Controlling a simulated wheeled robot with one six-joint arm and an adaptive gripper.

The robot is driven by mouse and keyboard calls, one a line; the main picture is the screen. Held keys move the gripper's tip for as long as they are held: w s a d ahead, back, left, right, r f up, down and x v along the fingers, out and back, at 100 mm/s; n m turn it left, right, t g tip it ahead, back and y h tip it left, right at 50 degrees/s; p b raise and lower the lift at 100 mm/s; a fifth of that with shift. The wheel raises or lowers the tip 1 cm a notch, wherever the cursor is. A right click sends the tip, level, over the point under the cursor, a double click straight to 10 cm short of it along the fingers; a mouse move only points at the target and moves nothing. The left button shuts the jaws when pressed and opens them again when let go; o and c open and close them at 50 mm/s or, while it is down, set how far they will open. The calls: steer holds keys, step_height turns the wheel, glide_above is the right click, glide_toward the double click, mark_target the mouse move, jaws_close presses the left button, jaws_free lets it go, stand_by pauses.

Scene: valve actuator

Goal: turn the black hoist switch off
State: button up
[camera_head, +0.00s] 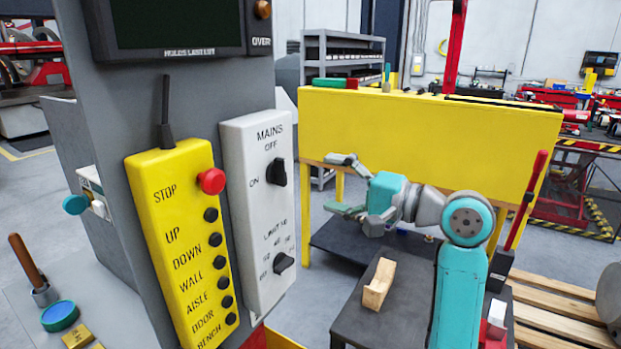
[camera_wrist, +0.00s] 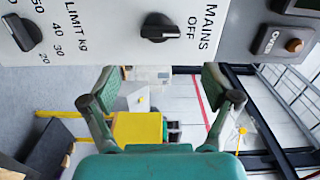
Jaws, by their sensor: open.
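The black MAINS switch (camera_head: 277,173) is a rotary knob on the white control box (camera_head: 258,215). OFF is printed above it and ON to its left. In the wrist view the knob (camera_wrist: 163,28) sits at the top centre. Its long grip appears in line with the OFF label. My gripper (camera_head: 346,184) is open and empty, to the right of the box in the head view, with its fingers pointing left. In the wrist view, the fingers of my gripper (camera_wrist: 160,84) are spread below the knob, apart from it.
A second black knob, LIMIT kg (camera_head: 284,262), is lower on the box. A yellow pendant (camera_head: 180,240) with a red STOP button (camera_head: 211,181) hangs to the left. A grey post (camera_head: 120,130) backs both. A yellow bench (camera_head: 430,135) stands behind my arm.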

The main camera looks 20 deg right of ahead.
steer(key=shift+v, duration=1.05)
step_height(320, 180, down, 18)
steer(key=a+m+t+h, duration=0.2)
steer(key=m+h, duration=0.1)
steer(key=h, duration=0.1)
steer(key=s+a+f+n+h, duration=0.1)
steer(key=s+f+h, duration=0.2)
steer(key=s+f, duration=0.45)
steer(key=s+a+f+h, duration=0.15)
steer(key=s+f, duration=0.35)
steer(key=f, duration=0.5)
steer(key=s+a+f+n+g+h, duration=0.1)
steer(key=s+f+n, duration=0.15)
steer(key=s, duration=0.45)
steer(key=s+a+f+n+h, duration=0.15)
steer(key=s+f, duration=0.25)
steer(key=s, duration=0.4)
steer(key=s+a+r+n, duration=0.1)
steer(key=s+r+n, duration=0.2)
steer(key=s+n, duration=0.5)
steer(key=s, duration=0.9)
steer(key=shift+g, duration=0.4)
